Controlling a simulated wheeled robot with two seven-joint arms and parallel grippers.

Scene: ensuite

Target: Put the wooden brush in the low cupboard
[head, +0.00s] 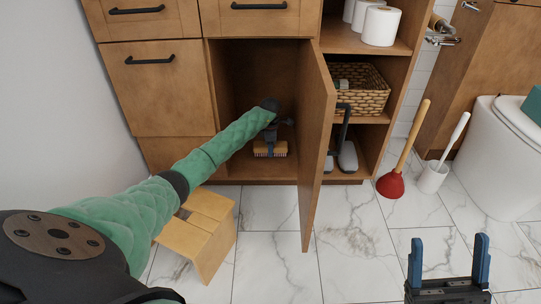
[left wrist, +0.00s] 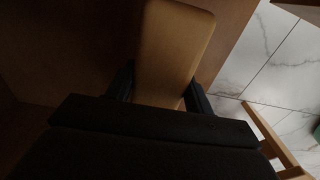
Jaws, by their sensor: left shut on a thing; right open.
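The low cupboard (head: 232,70) stands open, its door (head: 316,130) swung out toward me. My left arm reaches into it, and my left gripper (head: 270,148) is low inside, shut on the wooden brush (head: 264,150). The brush's pale bristles show near the cupboard floor in the head view; I cannot tell whether they touch it. In the left wrist view the wooden back of the brush (left wrist: 172,50) sits between the dark fingers. My right gripper (head: 449,262) is open and empty above the tiled floor at the lower right.
A wooden stool (head: 205,235) stands below my left arm. Right of the door are shelves with toilet rolls (head: 381,26) and a wicker basket (head: 360,88). A red plunger (head: 391,184), a white toilet brush (head: 433,177) and a toilet (head: 500,160) stand further right. The middle floor is clear.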

